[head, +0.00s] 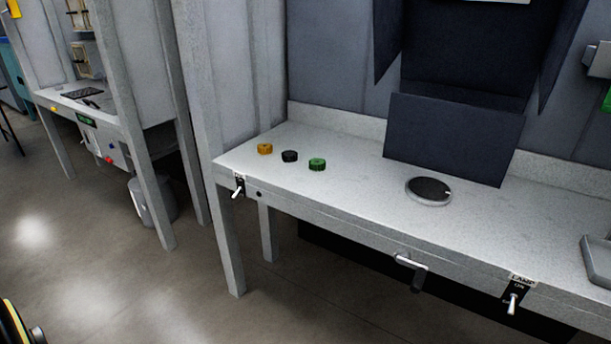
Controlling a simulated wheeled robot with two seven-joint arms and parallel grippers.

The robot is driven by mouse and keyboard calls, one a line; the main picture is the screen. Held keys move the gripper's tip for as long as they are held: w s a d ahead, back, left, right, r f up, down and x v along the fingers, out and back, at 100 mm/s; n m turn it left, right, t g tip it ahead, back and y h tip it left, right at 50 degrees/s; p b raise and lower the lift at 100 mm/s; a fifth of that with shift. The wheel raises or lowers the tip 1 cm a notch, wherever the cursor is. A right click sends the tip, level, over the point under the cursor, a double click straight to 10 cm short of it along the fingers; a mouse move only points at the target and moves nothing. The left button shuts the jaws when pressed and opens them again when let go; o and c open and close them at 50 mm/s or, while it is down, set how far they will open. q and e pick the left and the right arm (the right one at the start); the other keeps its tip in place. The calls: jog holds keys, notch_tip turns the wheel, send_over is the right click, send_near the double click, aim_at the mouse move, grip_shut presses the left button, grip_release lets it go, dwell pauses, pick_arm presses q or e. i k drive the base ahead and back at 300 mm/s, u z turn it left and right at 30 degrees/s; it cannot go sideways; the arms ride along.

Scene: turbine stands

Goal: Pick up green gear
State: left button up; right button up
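The green gear (317,164) lies flat on the grey bench top (345,193), toward its left end. A black gear (289,156) lies to its left, and a yellow-orange gear (265,149) lies farther left. The three are apart in a slanting row. Nothing covers the green gear. Neither of my grippers shows in the head view.
A round dark disc with a light rim (429,191) sits on the bench right of the gears. A dark box panel (446,139) stands behind it. A grey tray (597,262) is at the right edge. A post (203,110) rises at the left corner. Switches and a handle (412,270) line the front edge.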

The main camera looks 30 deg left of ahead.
aim_at(317, 164)
jog(key=u, duration=0.7)
jog(key=i, duration=0.4)
jog(key=u, duration=0.15)
